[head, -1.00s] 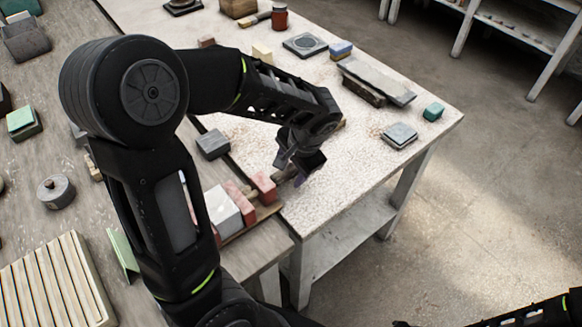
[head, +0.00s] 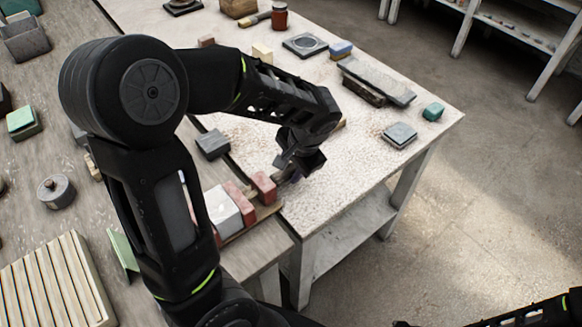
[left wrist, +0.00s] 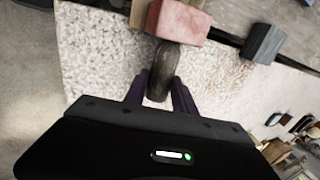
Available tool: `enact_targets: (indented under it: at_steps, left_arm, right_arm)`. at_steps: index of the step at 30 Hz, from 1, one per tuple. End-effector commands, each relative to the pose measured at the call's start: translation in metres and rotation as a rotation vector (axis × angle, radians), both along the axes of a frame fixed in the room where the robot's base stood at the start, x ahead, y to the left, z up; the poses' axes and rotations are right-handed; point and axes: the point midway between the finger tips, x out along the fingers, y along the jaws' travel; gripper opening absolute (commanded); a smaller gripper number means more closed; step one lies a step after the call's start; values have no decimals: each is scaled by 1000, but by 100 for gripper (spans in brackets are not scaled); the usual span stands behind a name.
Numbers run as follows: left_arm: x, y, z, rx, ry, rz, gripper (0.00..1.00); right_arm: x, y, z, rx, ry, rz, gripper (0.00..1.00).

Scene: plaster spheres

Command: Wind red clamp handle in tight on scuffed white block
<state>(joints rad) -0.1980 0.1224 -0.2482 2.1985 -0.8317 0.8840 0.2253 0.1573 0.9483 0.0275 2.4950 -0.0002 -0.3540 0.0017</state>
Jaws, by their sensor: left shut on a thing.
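The scuffed white block (head: 222,211) sits in the clamp on the near table, with a red jaw block (head: 240,203) right beside it. A second red block (head: 264,187) is at the clamp's outer end and also shows in the left wrist view (left wrist: 178,20). My left gripper (head: 294,172) is beyond that end. In the left wrist view its fingers (left wrist: 160,90) are shut on the clamp handle (left wrist: 163,65), which looks dark there, not red. My right gripper is out of view; only part of that arm shows.
A grey block (head: 212,144) lies near the clamp. A ribbed pale board (head: 58,280) and a green angled piece (head: 122,252) are at left. Slabs (head: 378,82) and small blocks stand farther back on the white-speckled table (head: 340,170), which is bare around my gripper.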

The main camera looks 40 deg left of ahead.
Motion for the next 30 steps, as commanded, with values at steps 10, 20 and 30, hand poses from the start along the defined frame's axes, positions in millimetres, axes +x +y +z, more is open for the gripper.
enact_targets:
  at_steps: [10, 20, 30]
  left_arm:
    - [1, 3, 4, -86, 25, 5, 0]
    - [2, 8, 4, -312, 93, 11, 0]
    - [4, 14, -3, -619, 182, 8, 0]
  right_arm:
    - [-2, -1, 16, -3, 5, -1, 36]
    - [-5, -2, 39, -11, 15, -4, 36]
    - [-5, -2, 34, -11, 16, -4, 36]
